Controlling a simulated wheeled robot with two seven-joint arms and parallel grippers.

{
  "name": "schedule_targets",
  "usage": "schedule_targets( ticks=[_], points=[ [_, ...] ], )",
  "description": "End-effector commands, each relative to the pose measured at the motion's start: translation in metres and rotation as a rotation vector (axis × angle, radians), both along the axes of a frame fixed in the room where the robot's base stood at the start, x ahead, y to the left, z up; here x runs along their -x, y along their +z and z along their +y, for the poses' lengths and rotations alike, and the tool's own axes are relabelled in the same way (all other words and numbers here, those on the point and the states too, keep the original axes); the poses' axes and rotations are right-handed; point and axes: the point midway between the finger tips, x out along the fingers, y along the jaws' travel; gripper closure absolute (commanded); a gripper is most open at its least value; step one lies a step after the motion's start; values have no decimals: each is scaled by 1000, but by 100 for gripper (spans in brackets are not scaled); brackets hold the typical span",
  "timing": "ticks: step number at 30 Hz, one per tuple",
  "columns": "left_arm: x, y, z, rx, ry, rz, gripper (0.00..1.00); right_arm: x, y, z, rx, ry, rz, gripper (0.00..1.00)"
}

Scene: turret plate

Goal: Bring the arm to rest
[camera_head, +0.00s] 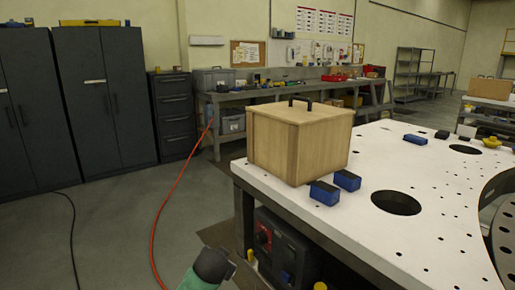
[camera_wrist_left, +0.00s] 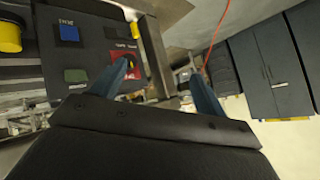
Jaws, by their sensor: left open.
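My left gripper (camera_wrist_left: 160,70) shows in the left wrist view. Its two blue-grey fingers stand apart with nothing between them. In the head view a green and dark rounded piece, apparently of my arm, rises at the bottom edge; the gripper's fingers do not show there. My right gripper is in neither view.
A white table (camera_head: 390,240) with round holes stands at the right. It carries a wooden box (camera_head: 300,140) and small blue blocks (camera_head: 325,193). The dark control unit (camera_head: 288,245) sits under its near edge.

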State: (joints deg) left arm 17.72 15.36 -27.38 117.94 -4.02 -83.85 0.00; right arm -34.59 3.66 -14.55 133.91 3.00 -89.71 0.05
Motion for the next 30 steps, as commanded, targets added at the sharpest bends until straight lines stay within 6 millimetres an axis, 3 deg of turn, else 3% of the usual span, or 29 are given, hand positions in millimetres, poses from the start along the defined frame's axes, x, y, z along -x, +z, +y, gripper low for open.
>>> schedule_targets(
  ticks=[1, 3, 9, 20, 30],
  points=[
    [23, -2, -1, 30, 6, 36, 26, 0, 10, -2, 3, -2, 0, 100],
    [51, -6, 0, 67, 13, 83, 26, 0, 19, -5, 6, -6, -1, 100],
    [123, -16, 3, 161, 31, 186, 26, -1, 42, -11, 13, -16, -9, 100],
    [231, -37, 14, 295, 82, 303, 26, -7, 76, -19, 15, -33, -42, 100],
    [331, -88, 26, 346, 173, 482, 26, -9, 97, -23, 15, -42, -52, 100]
  ],
)
